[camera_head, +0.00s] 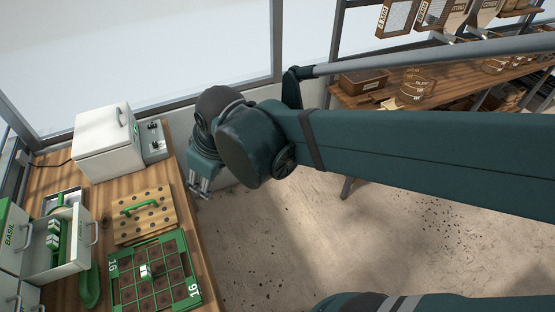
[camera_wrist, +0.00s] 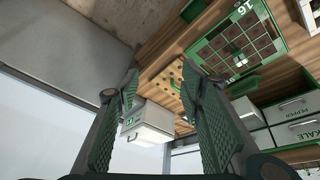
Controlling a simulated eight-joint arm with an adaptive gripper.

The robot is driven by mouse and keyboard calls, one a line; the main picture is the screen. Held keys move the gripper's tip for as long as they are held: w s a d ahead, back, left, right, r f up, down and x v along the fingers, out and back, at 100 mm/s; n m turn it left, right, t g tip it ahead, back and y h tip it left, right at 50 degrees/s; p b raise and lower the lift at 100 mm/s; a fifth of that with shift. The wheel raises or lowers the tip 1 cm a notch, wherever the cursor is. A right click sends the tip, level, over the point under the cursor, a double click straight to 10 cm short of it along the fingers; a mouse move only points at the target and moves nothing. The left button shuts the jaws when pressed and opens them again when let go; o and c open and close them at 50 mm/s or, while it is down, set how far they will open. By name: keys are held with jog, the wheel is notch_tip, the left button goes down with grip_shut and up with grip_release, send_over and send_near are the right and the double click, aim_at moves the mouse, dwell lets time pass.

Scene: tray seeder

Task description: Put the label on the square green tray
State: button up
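The square green tray (camera_head: 193,283), with a grid of dark soil cells, lies at the bench's front right. It also shows in the wrist view (camera_wrist: 267,45) at the upper right. A small white and green piece (camera_head: 145,271) rests on its middle cells; I cannot tell whether it is the label. Similar white and green pieces (camera_head: 54,236) stand in an open drawer at the left. My gripper (camera_head: 203,188) hangs beyond the bench's right edge, apart from the tray. In the wrist view its fingers (camera_wrist: 162,76) are spread with nothing between them.
A white lidded box (camera_head: 105,143) with a control unit (camera_head: 153,140) stands at the bench's back. A holed wooden board (camera_head: 158,223) with a green handle lies behind the tray. A green scoop (camera_head: 90,288) lies left of it. Shelves (camera_head: 430,82) stand far right.

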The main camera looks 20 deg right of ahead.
jog(key=s+d+r+m+t+h, duration=0.1)
jog(key=d+m, duration=0.3)
jog(key=d, duration=0.4)
jog(key=s+d+r+m+t, duration=0.2)
jog(key=s+d+m, duration=0.1)
jog(key=d, duration=0.6)
jog(key=shift+s+d+r+m+h, duration=0.3)
jog(key=shift+s+m+h, duration=0.1)
jog(key=shift+s, duration=0.35)
jog(key=shift+a, duration=0.1)
